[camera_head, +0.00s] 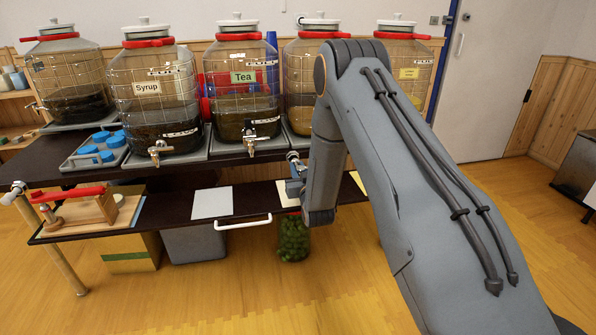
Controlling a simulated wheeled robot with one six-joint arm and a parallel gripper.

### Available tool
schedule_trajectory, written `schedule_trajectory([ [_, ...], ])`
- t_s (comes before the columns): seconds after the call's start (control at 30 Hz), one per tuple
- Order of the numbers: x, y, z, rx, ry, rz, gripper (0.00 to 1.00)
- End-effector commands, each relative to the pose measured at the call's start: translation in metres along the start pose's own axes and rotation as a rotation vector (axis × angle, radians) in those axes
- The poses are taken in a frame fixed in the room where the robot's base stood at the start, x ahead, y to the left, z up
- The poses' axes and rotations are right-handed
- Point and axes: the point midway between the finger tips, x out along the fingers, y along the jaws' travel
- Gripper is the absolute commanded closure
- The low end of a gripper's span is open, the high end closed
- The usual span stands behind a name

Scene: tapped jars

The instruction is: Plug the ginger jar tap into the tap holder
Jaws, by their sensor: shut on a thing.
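Several large glass jars with red collars and white lids stand in a row on the dark counter. Two carry readable labels, the Syrup jar (152,98) and the Tea jar (243,90). A jar (303,75) with amber liquid is partly behind my arm, its label hidden, so I cannot tell whether it is the ginger jar. My gripper (294,171) is low in front of this jar, small and partly hidden by my wrist. It is shut on a small metal tap-like piece (293,157). I cannot tell whether this piece sits in a holder.
A tray with blue-lidded pots (97,150) stands at left. A lower shelf carries a wooden block with a red lever (85,205) and a pale sheet (212,203). A white handle (243,222) juts from its front. A container of green things (293,238) is below.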

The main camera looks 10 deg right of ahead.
Motion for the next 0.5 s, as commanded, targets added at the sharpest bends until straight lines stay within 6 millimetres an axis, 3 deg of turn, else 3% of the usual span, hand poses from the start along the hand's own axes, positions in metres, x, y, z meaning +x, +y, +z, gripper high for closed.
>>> schedule_trajectory([
  [0.5, 0.012, 0.000, -0.001, 0.000, 0.002, 0.000, 1.00],
])
